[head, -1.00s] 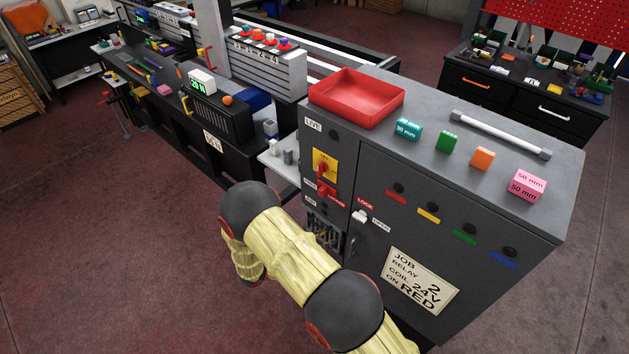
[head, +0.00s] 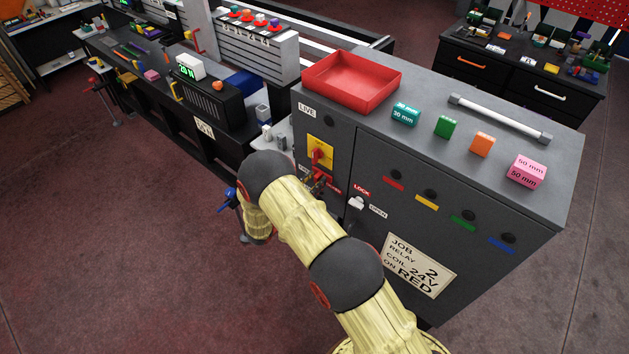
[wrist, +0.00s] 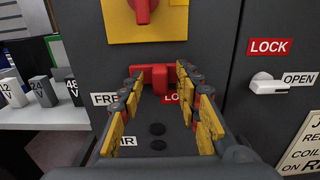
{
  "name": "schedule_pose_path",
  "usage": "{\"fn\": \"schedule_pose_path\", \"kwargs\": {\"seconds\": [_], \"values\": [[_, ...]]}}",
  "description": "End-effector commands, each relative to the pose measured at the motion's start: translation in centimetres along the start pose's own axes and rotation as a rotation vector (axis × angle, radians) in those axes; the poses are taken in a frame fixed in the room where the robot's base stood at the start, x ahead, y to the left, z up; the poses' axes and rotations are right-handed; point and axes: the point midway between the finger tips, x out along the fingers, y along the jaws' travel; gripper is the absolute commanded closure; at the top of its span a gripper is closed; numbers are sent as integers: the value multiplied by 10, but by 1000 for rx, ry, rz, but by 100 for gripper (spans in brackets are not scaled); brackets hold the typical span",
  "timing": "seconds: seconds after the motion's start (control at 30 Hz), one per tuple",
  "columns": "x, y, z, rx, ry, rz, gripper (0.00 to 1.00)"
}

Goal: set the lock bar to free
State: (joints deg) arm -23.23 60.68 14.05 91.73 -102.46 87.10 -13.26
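The red lock bar (wrist: 157,76) sits on the dark cabinet front, below a yellow plate (wrist: 145,20) with a red rotary handle (wrist: 142,8). In the wrist view a label reading FRE... (wrist: 104,99) is at its left, and one reading LO... (wrist: 171,97) is behind its right side. Both labels are partly hidden. My gripper (wrist: 160,82) is open, with its yellow-padded fingers apart to the left and right of the bar. I cannot tell whether either finger touches it. In the head view my arm partly hides the bar and the gripper.
A white latch (wrist: 267,83) between LOCK and OPEN labels is to the right. Voltage-marked blocks (wrist: 42,90) stand on a white shelf at left. A red tray (head: 352,82) and several coloured blocks sit on the cabinet top (head: 420,85).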

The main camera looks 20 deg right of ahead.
Motion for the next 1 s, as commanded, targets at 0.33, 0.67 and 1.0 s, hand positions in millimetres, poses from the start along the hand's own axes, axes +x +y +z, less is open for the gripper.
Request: {"fn": "schedule_pose_path", "kwargs": {"seconds": [0.33, 0.67, 1.0], "values": [[5, 0, 0, 1, 1, 0, 67], [5, 0, 0, 1, 1, 0, 85], [5, 0, 0, 1, 1, 0, 100]]}}
